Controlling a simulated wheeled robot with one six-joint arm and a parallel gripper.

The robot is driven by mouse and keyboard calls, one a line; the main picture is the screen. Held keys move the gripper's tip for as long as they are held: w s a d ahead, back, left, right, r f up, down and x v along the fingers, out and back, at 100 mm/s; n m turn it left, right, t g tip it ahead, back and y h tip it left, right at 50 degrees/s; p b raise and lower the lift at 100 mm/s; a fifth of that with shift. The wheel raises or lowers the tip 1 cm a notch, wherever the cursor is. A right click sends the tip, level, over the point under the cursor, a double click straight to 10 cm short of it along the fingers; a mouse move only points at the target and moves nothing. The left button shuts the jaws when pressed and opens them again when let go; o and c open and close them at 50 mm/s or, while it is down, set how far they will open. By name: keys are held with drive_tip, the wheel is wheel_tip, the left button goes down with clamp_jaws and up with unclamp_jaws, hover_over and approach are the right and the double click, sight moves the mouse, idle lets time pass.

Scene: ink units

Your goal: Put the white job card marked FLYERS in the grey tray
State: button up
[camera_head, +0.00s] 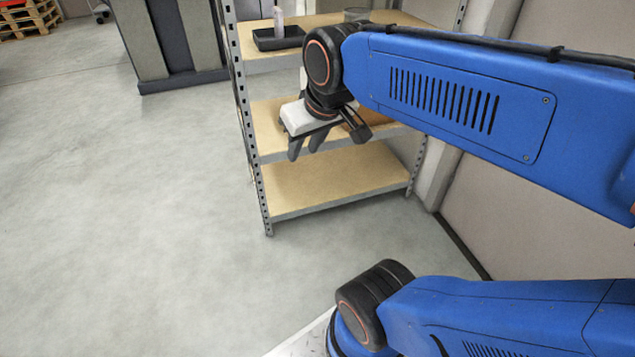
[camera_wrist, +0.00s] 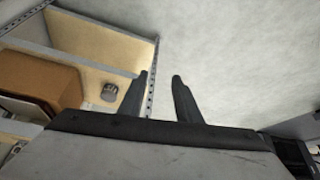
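My gripper (camera_head: 306,148) is in front of the metal shelf unit, level with its middle board, fingers pointing downward. In the wrist view my gripper (camera_wrist: 161,78) has its two dark fingers apart, with nothing between them. I cannot make out a white job card marked FLYERS in either view. No clearly grey tray shows; a dark, nearly black tray (camera_head: 264,44) stands on the top board with a pale upright object in it.
The shelf unit (camera_head: 330,182) has wooden boards; its lowest visible board is bare. A brown box (camera_wrist: 45,78) and a small grey round item (camera_wrist: 109,92) are on the shelf. A dark cabinet (camera_head: 180,45) stands behind left. The floor at left is clear.

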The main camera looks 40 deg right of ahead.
drive_tip(key=s+a+f, duration=0.1)
drive_tip(key=s+f, duration=0.4)
drive_tip(key=s, duration=0.1)
drive_tip(key=shift+s+f+g, duration=0.2)
drive_tip(key=shift+g, duration=0.1)
drive_tip(key=shift+a, duration=0.1)
